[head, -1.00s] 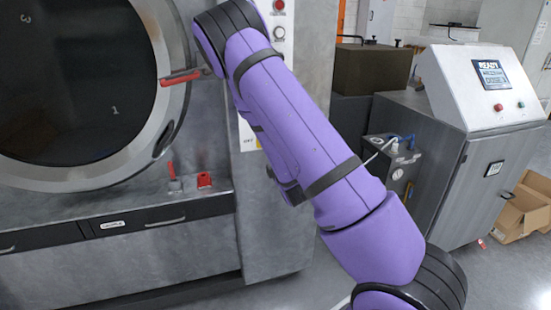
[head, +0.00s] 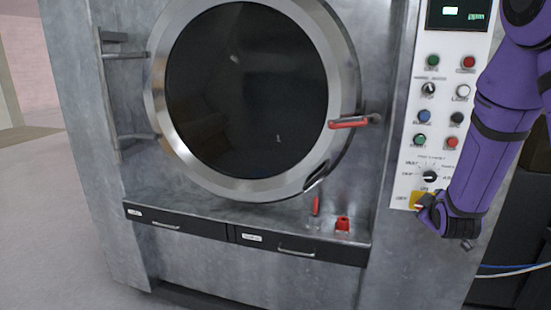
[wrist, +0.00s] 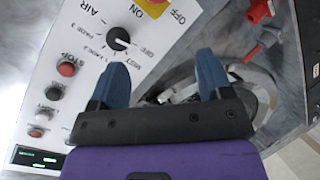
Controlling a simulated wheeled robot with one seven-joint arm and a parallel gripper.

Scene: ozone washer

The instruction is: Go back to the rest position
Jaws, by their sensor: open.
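My purple arm comes down on the right of the head view, in front of the edge of the control panel (head: 432,120). My gripper is in the wrist view (wrist: 160,80), with its two blue fingers spread apart and nothing between them. Beyond the fingers, the wrist view shows the white panel with its selector knob (wrist: 117,38), red and black buttons and a yellow plate (wrist: 152,6). In the head view my wrist end is low, beside the yellow plate (head: 420,201); the fingertips are hard to make out there.
The washer's round door (head: 250,90) is closed, with a red handle (head: 350,123) at its right. Below are a red lever (head: 316,206), a red block (head: 343,224) and two drawers (head: 275,244). Open floor (head: 40,200) lies to the left.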

